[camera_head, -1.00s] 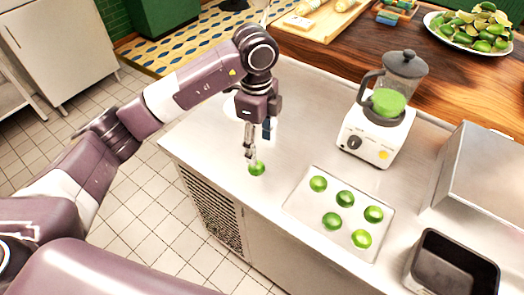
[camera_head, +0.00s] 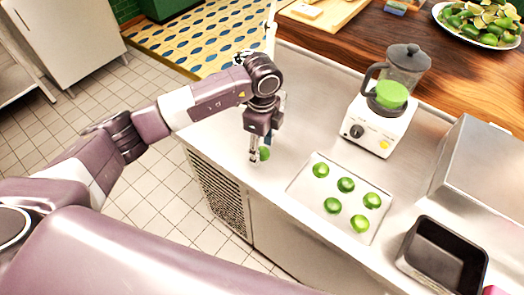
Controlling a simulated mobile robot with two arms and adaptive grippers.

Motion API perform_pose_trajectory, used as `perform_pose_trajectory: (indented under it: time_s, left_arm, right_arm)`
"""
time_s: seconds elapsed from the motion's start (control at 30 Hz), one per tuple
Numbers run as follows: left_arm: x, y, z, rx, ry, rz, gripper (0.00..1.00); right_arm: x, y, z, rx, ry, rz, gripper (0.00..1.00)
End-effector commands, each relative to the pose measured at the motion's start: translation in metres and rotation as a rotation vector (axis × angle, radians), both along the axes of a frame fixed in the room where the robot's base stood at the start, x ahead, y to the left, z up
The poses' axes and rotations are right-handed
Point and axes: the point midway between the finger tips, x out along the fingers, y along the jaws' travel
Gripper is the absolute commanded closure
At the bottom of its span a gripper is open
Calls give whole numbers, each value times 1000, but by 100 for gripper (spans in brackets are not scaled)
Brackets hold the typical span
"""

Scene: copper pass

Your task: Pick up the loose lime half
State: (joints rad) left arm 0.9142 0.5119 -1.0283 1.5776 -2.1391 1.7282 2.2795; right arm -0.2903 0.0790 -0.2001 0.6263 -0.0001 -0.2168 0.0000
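The loose lime half (camera_head: 264,153) is a small green piece on the steel counter, left of the tray and near the counter's front-left edge. My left gripper (camera_head: 254,161) points down right at it. Its fingers reach low, close to the counter, just left of the lime half in the head view, and overlap its left side. The fingers show nearly edge-on, so I cannot tell how far apart they are or whether they touch the lime. My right gripper is out of view.
A pale tray (camera_head: 298,188) with several green lime halves lies to the right. Behind it stands a blender (camera_head: 380,127) with green contents. A dark, empty-looking bin (camera_head: 443,258) and a steel box (camera_head: 482,165) are at right. A plate of limes (camera_head: 437,13) sits on the wooden counter.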

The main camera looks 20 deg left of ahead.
Motion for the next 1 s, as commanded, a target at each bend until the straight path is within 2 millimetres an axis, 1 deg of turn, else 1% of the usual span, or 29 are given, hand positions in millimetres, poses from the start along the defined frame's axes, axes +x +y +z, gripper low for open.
perform_pose_trajectory:
  time_s: [0.03, 0.2, 0.33, 0.53, 0.67, 0.77, 0.87, 0.97, 1.0]
  left_arm:
    - [0, 0, 0, 0, 0, 0, 57]
    - [0, 0, 0, 0, 0, 0, 75]
    - [0, 0, 1, -1, 0, -1, 75]
    - [0, 0, 1, -1, -1, -1, 75]
    - [1, 0, 7, 0, -2, -1, 75]
    - [1, -1, 16, -2, -3, -1, 75]
    - [1, -1, 33, -2, -5, -1, 75]
    - [2, -1, 58, -3, -8, -2, 75]
    - [2, -1, 70, -4, -10, -1, 75]
  right_arm:
    - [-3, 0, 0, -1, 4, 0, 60]
    - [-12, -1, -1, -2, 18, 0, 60]
    - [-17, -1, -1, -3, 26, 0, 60]
    - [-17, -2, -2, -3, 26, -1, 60]
    - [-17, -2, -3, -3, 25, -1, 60]
    - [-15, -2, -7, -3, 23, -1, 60]
    - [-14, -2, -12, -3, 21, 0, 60]
    - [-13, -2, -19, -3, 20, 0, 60]
    - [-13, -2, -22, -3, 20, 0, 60]
